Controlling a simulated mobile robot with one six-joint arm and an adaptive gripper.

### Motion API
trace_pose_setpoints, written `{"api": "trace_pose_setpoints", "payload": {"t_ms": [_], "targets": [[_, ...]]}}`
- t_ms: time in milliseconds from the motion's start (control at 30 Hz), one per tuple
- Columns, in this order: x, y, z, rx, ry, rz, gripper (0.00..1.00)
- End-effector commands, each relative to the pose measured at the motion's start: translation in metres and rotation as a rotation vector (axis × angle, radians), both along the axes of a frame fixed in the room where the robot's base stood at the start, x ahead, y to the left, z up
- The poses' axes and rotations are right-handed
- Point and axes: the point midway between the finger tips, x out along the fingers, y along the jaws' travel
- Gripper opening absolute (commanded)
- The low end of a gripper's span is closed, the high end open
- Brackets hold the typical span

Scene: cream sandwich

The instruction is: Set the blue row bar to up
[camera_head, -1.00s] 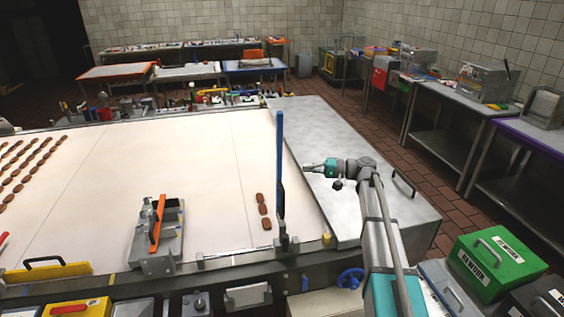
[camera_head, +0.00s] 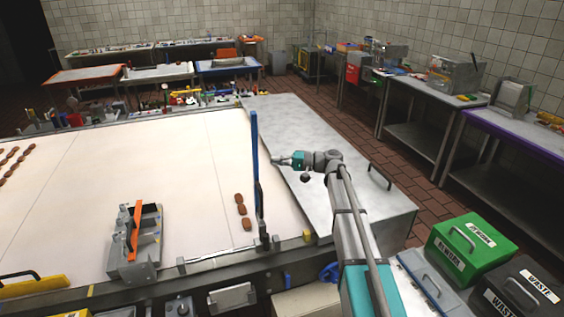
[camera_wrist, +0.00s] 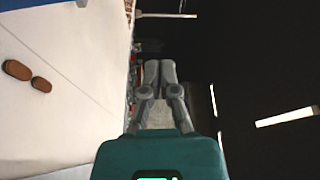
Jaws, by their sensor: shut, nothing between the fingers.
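The blue row bar (camera_head: 255,150) stands upright at the right part of the pale belt, its foot at the front rail. My gripper (camera_head: 275,161) is shut and empty, pointing left, just right of the bar in the head view. How deep the gap between them is, I cannot tell. In the wrist view the gripper (camera_wrist: 160,68) shows shut fingers with nothing between them.
Several brown biscuits (camera_head: 241,211) lie left of the bar. A metal device with an orange bar (camera_head: 134,230) stands farther left. A grey metal cover (camera_head: 330,165) lies under my arm. Green (camera_head: 470,245) and black (camera_head: 522,288) bins stand front right.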

Motion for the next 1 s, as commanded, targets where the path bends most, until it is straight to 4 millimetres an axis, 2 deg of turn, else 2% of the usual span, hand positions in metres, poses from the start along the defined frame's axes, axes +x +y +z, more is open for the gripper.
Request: {"api": "trace_pose_setpoints", "payload": {"t_ms": [467,500,700,1000], "targets": [[0.002,0.072,0.002,0.000,0.000,0.002,0.00],[-0.008,0.067,0.001,0.000,0.000,0.000,0.00],[-0.028,0.061,-0.001,0.000,0.000,0.001,0.00],[-0.035,0.059,-0.001,0.000,0.000,0.002,0.00]]}}
